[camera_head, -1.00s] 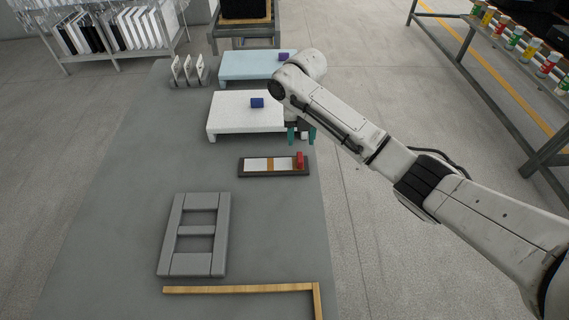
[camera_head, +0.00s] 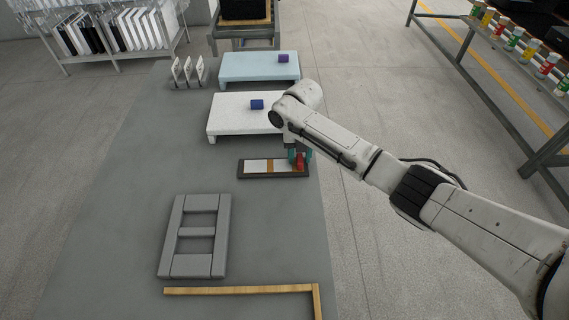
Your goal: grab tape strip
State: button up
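A dark, shallow tray (camera_head: 243,174) lies on the grey table and holds a flat white strip (camera_head: 258,166) with an orange-brown band (camera_head: 270,166) across it. This is probably the tape strip. A small red block (camera_head: 300,161) stands at the strip's right end. My gripper (camera_head: 300,155) points down over that end, with its teal fingers on either side of the red block. I cannot tell whether the fingers touch the block or have closed on it. My gripper and arm hide part of the tray's right end.
A white platform (camera_head: 230,113) with a blue block (camera_head: 257,104) stands just behind the tray, and a pale blue platform (camera_head: 245,68) with a purple block (camera_head: 283,58) stands beyond. A grey frame (camera_head: 178,225) and a wooden L-shaped edge (camera_head: 240,290) lie nearer. The table's left side is clear.

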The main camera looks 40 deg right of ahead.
grip_shut()
jog(key=shift+r, duration=0.1)
